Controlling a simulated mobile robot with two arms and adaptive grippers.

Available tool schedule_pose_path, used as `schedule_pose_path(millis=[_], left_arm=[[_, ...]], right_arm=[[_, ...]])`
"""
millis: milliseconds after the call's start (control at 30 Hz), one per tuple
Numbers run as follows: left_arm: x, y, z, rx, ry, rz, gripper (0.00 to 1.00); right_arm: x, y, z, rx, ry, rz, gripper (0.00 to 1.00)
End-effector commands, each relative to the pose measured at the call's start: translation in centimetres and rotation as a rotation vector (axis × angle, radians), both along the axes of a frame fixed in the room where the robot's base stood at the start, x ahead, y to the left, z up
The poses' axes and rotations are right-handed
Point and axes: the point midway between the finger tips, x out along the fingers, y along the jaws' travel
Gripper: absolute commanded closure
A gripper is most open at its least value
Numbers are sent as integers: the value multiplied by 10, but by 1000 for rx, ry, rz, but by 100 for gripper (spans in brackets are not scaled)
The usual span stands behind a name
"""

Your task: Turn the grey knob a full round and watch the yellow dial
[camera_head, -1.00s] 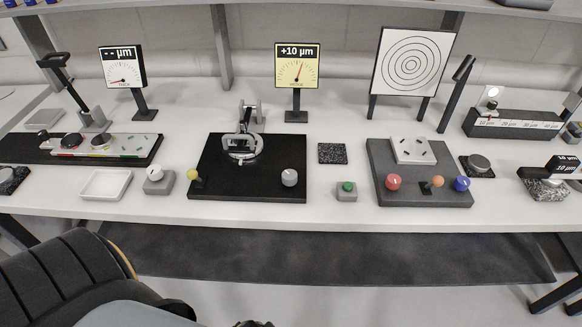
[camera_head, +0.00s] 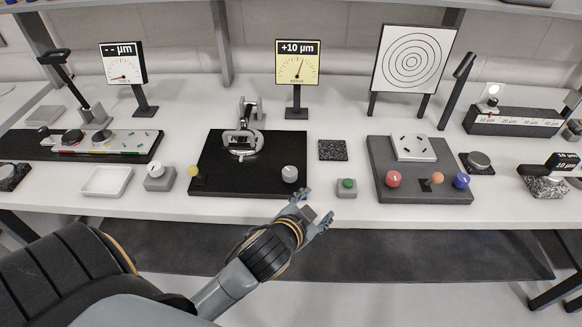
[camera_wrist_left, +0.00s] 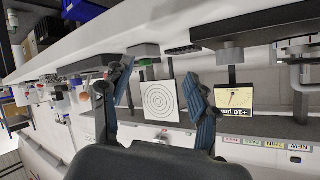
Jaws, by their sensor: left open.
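The grey knob (camera_head: 289,174) stands at the front right of a black plate (camera_head: 225,184), with a white mark on its top. It also shows in the left wrist view (camera_wrist_left: 230,54). The yellow dial (camera_head: 298,67) stands behind the plate and reads +10 µm, its needle pointing up and slightly right. It shows turned over in the left wrist view (camera_wrist_left: 236,97). My left gripper (camera_head: 317,207) is open and empty at the table's front edge, to the right and front of the knob, apart from it. Its spread fingers show in the left wrist view (camera_wrist_left: 160,80). My right gripper is out of view.
A green button on a grey block (camera_head: 347,190) stands close to my left gripper's right. A grey plate with coloured knobs (camera_head: 420,197) is farther right.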

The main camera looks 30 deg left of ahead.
Motion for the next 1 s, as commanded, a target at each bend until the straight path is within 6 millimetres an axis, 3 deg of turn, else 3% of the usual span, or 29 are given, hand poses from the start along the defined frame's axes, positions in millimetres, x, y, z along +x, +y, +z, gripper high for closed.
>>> schedule_pose_path(millis=[100, 267, 400, 500, 633, 767, 867, 967, 1000], left_arm=[[39, -11, 49, 82, -219, -76, 41], [80, -47, 137, 245, -594, -250, 41], [86, -102, 209, 439, -936, -493, 41], [76, -143, 236, 597, -1136, -705, 41], [57, -186, 237, 824, -1316, -1022, 41], [44, -203, 207, 1067, -1376, -1379, 41], [45, -191, 172, 1254, -1319, -1669, 41], [54, -154, 138, 1426, -1157, -1956, 41], [59, -133, 127, 1487, -1061, -2065, 41]], right_arm=[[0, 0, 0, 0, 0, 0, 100], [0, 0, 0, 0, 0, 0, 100], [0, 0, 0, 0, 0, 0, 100], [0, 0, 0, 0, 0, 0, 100], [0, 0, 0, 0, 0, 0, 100], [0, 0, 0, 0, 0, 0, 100], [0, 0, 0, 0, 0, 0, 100], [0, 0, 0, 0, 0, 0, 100], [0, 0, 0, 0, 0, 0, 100]])
